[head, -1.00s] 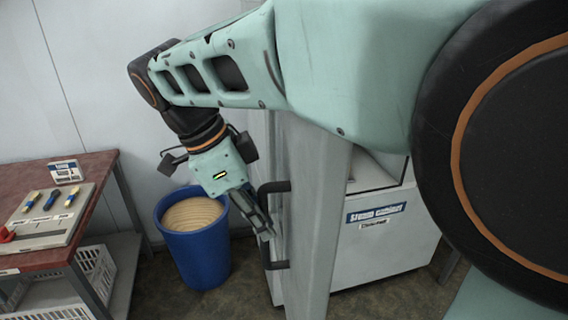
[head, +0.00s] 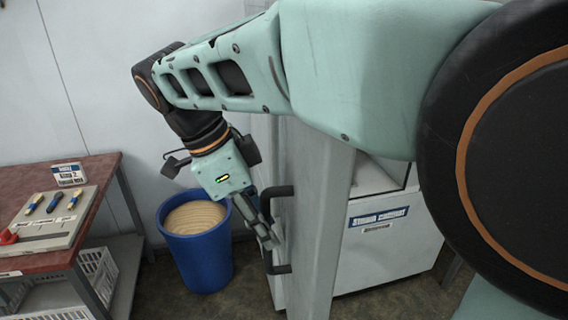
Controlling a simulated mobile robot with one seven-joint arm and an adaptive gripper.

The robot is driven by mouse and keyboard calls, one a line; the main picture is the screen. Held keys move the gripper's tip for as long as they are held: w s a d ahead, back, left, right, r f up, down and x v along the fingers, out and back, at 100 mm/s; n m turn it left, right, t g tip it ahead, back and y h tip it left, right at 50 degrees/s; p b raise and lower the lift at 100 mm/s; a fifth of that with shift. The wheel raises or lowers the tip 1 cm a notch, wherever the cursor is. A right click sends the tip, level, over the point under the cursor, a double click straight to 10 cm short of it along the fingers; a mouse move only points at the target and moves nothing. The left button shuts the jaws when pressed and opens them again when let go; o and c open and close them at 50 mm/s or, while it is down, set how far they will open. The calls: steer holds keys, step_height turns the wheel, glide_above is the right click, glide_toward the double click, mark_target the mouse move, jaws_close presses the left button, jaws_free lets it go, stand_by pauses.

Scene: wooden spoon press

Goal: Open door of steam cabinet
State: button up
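The steam cabinet (head: 385,258) is a white box with a blue label, right of centre in the head view. A pale upright panel (head: 286,232) at its left side carries a dark bar handle (head: 280,192).
A blue bin (head: 203,258) with a tan, round-topped load stands left of the handle, close below my gripper. A red-topped table (head: 105,168) at the far left holds a tool board (head: 50,218) and a small sign. Dark floor shows between bin and cabinet.

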steer(key=v, duration=1.2)
steer(key=shift+s+f, duration=0.1)
steer(key=shift+f, duration=0.05)
